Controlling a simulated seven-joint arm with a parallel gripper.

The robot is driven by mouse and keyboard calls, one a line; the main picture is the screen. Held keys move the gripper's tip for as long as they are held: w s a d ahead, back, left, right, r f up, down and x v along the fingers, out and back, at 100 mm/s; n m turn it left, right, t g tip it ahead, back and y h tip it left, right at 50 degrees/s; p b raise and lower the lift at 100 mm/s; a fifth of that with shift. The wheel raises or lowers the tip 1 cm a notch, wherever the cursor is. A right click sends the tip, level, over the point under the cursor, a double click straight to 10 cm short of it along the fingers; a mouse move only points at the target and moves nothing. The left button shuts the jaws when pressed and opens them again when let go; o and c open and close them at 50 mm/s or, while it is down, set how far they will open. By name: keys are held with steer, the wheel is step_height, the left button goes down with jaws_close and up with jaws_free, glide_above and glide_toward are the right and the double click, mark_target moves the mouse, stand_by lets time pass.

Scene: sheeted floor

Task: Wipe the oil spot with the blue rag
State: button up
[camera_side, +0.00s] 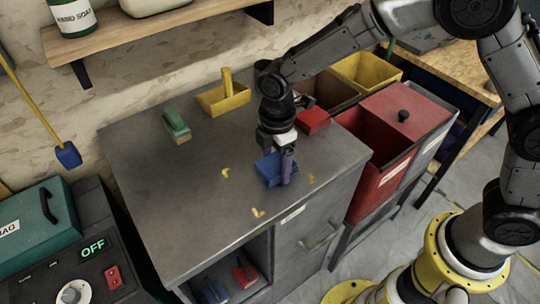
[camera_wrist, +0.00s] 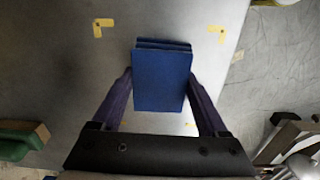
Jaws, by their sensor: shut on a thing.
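The blue rag (camera_side: 267,168) is a folded block in my gripper (camera_side: 281,160), low over the grey cabinet top (camera_side: 165,190) near its front right. In the wrist view the rag (camera_wrist: 162,82) sits between the two purple fingers of my gripper (camera_wrist: 160,74), which are shut on its sides. I cannot tell whether the rag touches the surface. Yellow corner marks (camera_side: 225,173) lie around the rag, one at the front (camera_side: 258,212) and one at the right (camera_side: 312,179). I cannot make out the oil spot; the rag and gripper cover part of the marked area.
A green-handled brush (camera_side: 176,125) and a yellow scoop (camera_side: 222,98) are at the back of the top. A red block (camera_side: 312,120) lies behind my gripper. A red bin (camera_side: 365,170) stands at the right. The left of the top is clear.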

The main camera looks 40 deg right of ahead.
steer(key=s, duration=0.4)
step_height(320, 180, up, 8)
stand_by(0.6)
